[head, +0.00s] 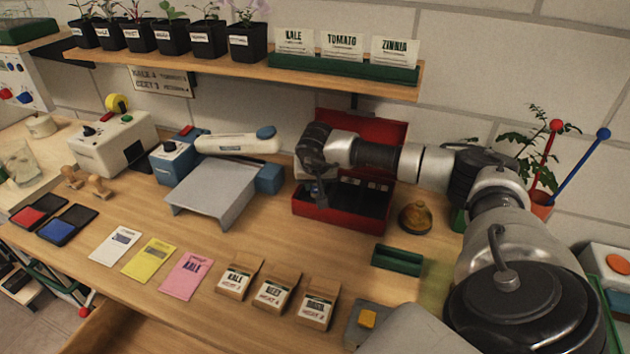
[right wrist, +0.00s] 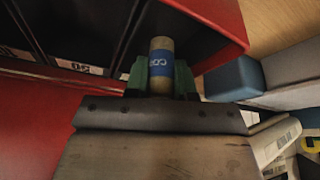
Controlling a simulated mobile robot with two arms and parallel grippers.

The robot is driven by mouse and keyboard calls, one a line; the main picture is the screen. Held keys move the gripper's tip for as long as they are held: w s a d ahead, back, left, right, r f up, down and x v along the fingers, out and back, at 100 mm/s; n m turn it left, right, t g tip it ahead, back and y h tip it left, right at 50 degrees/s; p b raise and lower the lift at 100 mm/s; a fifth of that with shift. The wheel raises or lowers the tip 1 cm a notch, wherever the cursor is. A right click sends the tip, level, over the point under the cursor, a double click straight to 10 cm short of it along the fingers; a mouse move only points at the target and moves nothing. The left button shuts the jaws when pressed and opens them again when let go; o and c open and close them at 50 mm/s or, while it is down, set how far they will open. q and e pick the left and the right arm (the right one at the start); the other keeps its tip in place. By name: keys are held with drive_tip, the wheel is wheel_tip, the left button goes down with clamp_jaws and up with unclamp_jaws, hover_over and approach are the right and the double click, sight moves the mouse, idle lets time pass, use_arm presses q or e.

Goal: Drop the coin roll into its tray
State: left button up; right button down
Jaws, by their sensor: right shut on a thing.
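The coin roll (right wrist: 161,46) is a small tan cylinder with a blue printed band, seen in the right wrist view. My right gripper (right wrist: 161,76) is shut on it, with a green fingertip on each side. In the head view my right gripper (head: 318,192) hangs over the left part of the open red cash box, and the roll cannot be made out there. The cash box (head: 327,213) holds a black tray with labelled compartments (head: 372,206). In the right wrist view, dark compartments (right wrist: 88,28) lie beyond and left of the roll. My left gripper is not in view.
The box's raised red lid (head: 385,128) stands behind my arm. A brass bell (head: 415,216) and a green tray (head: 397,261) are on the right. Seed packets line the front.

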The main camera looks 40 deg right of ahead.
drive_tip(key=shift+f, duration=0.35)
drive_tip(key=c, duration=1.2)
unclamp_jaws()
drive_tip(key=shift+s, duration=0.1)
drive_tip(key=shift+r, duration=0.1)
drive_tip(key=shift+r, duration=0.3)
drive_tip(key=shift+r+p, duration=0.5)
drive_tip(key=shift+p, duration=0.05)
drive_tip(key=b+v, duration=0.2)
drive_tip(key=v, duration=0.9)
drive_tip(key=shift+a+r+b, duration=0.1)
drive_tip(key=shift+r+b, duration=0.15)
drive_tip(key=shift+b, duration=0.05)
